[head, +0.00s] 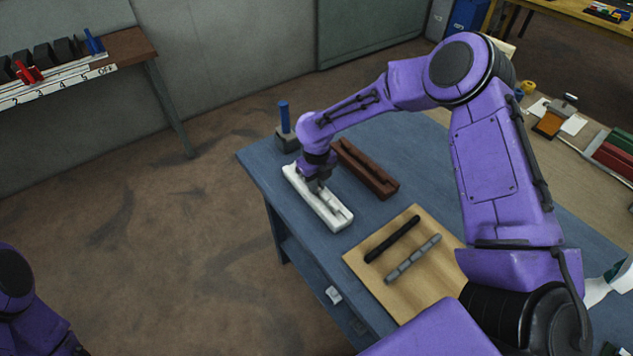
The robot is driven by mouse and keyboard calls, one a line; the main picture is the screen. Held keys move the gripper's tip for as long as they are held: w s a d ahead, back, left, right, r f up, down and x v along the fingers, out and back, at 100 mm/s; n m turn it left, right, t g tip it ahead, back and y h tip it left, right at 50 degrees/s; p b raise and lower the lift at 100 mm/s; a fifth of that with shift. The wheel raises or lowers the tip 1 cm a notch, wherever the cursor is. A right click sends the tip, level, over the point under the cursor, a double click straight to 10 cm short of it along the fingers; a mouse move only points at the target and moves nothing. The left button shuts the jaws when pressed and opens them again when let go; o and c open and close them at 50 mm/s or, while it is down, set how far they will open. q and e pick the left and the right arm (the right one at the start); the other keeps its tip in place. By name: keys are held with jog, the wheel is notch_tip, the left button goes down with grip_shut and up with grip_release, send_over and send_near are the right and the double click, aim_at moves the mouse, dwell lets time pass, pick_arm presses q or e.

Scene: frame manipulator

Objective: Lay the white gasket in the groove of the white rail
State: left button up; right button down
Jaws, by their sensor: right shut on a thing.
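The white rail (341,219) lies on the blue table, running from upper left to lower right. My right gripper (317,186) is over the rail, pointing down, shut on the white gasket (327,200). The gasket is a pale strip lined up along the groove. It is at or just above the groove; I cannot tell whether it is fully seated. My gripper hides part of the gasket and of the rail's upper half. Part of my left arm shows at the lower left; its gripper is out of view.
A brown rail (366,170) lies right of the white one. A wooden board (412,290) holds a black strip (392,239) and a grey strip (413,259). A grey block with a blue handle (285,122) stands at the table's far corner. Bare table (345,250) lies between rail and board.

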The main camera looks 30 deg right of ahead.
jog(key=c, duration=1)
grip_release()
notch_tip(320, 180, up, 10)
jog(key=shift+r+b, duration=0.25)
jog(key=shift+b, duration=0.9)
jog(key=shift+d, duration=0.1)
